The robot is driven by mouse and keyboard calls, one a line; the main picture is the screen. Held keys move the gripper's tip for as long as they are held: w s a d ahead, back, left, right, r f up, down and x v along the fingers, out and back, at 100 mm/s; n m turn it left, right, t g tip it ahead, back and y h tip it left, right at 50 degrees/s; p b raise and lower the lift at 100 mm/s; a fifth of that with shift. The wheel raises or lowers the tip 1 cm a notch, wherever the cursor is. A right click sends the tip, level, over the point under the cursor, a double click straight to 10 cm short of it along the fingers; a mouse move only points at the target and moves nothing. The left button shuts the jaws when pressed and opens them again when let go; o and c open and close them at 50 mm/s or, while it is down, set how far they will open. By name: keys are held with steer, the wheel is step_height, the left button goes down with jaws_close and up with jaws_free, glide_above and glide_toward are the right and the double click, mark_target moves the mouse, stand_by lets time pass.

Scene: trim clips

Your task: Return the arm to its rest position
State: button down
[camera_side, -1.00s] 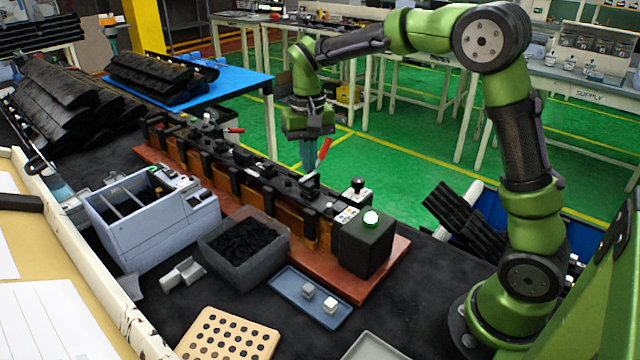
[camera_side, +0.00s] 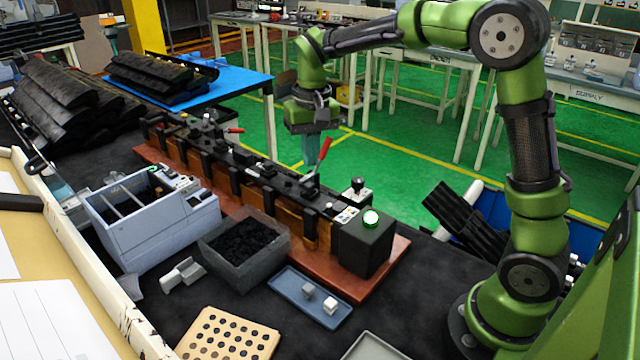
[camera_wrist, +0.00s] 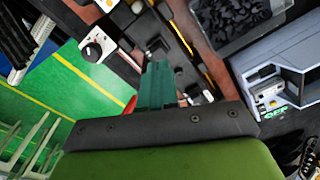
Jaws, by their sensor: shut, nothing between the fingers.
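My arm is green and black and reaches over from the right in the side view. My gripper (camera_side: 311,150) points down above the far side of the long clip fixture (camera_side: 250,185), near its red lever (camera_side: 319,158). Its teal fingers are together and hold nothing. In the wrist view the fingers of my gripper (camera_wrist: 158,75) show shut as one teal block, with the fixture behind them. I cannot tell the exact gap between the fingertips and the fixture.
A grey bin of black clips (camera_side: 280,255), a blue-grey dispenser box (camera_side: 150,238), a blue tray with two small blocks (camera_side: 285,284) and a perforated board (camera_side: 262,340) stand in front of the fixture. A black box with a green button (camera_side: 362,248) sits at the fixture's right end.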

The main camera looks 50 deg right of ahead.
steer(key=s+a+r+t+y, duration=0.1)
steer(key=s+a+r+t, duration=0.1)
steer(key=s, duration=0.7)
steer(key=s+a+r+n+t, duration=0.1)
steer(key=s+t, duration=0.3)
steer(key=s, duration=0.6)
steer(key=shift+a+r+t+y, duration=0.4)
steer(key=shift+a+r, duration=0.25)
steer(key=shift+a, duration=0.05)
